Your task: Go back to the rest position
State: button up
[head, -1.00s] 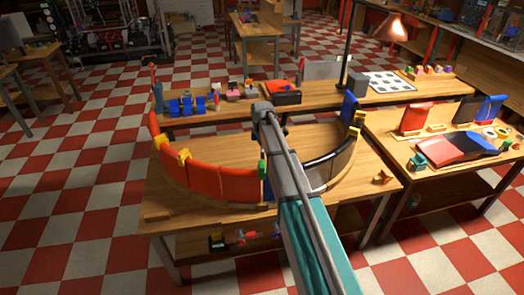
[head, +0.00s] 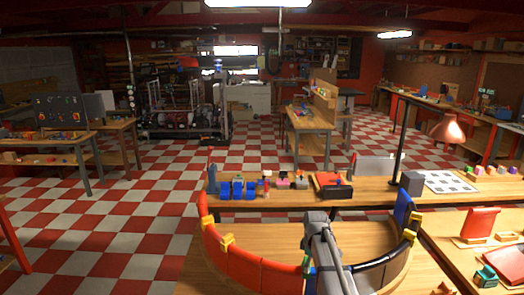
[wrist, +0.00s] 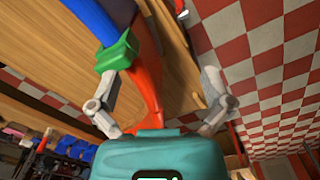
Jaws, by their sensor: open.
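In the wrist view my gripper (wrist: 160,88) is open, its two grey fingers spread wide. A red curved duct panel (wrist: 146,80) shows between and beyond them. A green clamp (wrist: 118,54) sits where the red panel meets a blue panel (wrist: 100,18), close to the left finger; I cannot tell if they touch. Nothing is visibly held. In the head view my arm reaches over the ring of red panels (head: 245,268) on the wooden table, and the gripper is hidden. Yellow clamps (head: 227,240) sit on the ring's rim. A blue panel (head: 403,207) stands at its right.
A side table at right holds a red panel (head: 479,222). The checkered floor (head: 130,215) at left is open.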

jog(key=s+f+m+b, duration=0.2)
jog(key=s+m, duration=0.9)
jog(key=s, duration=1)
jog(key=shift+a+f+m, duration=0.15)
jog(key=shift+a+m, duration=0.25)
jog(key=shift+a, duration=0.05)
jog(key=shift+d, duration=0.1)
